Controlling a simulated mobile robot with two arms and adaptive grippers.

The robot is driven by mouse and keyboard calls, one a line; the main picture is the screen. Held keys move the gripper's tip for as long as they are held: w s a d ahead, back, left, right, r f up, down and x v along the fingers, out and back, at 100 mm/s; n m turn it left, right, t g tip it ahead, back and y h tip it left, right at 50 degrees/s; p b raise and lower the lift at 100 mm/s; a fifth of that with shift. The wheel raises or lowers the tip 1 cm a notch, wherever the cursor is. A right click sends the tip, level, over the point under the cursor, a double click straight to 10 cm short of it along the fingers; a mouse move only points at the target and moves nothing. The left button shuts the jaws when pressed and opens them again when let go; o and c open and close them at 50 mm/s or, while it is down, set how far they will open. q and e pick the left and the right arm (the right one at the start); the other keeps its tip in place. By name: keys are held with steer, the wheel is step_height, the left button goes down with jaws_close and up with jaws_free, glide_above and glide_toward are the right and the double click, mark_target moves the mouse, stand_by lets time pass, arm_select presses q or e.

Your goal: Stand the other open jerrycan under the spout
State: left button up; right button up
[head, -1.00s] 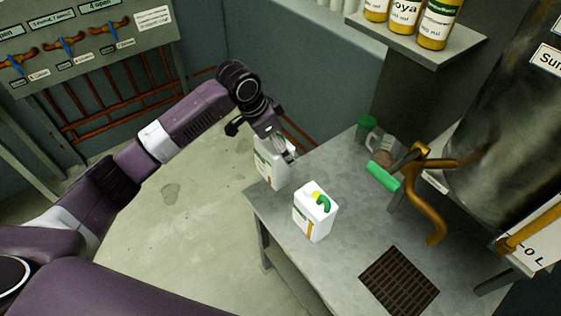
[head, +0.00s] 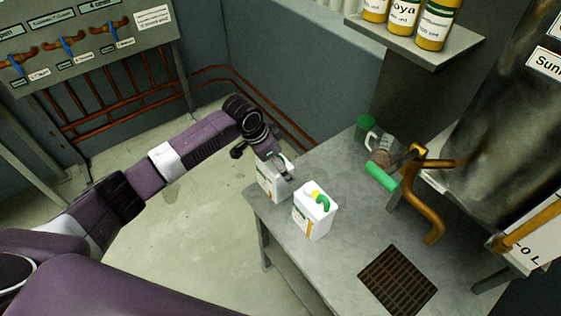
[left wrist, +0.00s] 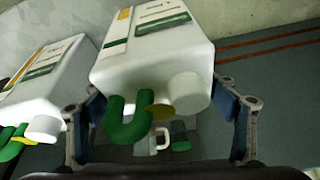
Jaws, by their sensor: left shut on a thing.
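A white jerrycan (head: 268,186) with a green-and-orange label is at the near-left end of the metal bench (head: 345,258). My left gripper (head: 285,170) is shut on it; in the left wrist view its fingers (left wrist: 162,115) flank the can (left wrist: 150,62). That can has a green hooked part, a yellow part and a white neck. A second white jerrycan (head: 313,216) with a green hooked part and yellow top stands beside it, nearer the grate; it also shows in the left wrist view (left wrist: 45,85). The golden spout (head: 432,215) bends down above the bench. My right gripper is out of view.
A dark grate (head: 398,281) is set in the bench near the spout. A clear jug (head: 372,140) and a green-topped container (head: 366,124) stand at the back. A shelf with bottles (head: 436,24) hangs above.

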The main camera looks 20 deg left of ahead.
arm_select(q)
steer(key=o, duration=1.6)
steer(key=b+v, duration=0.1)
steer(key=v, duration=1.1)
steer(key=shift+r, duration=0.1)
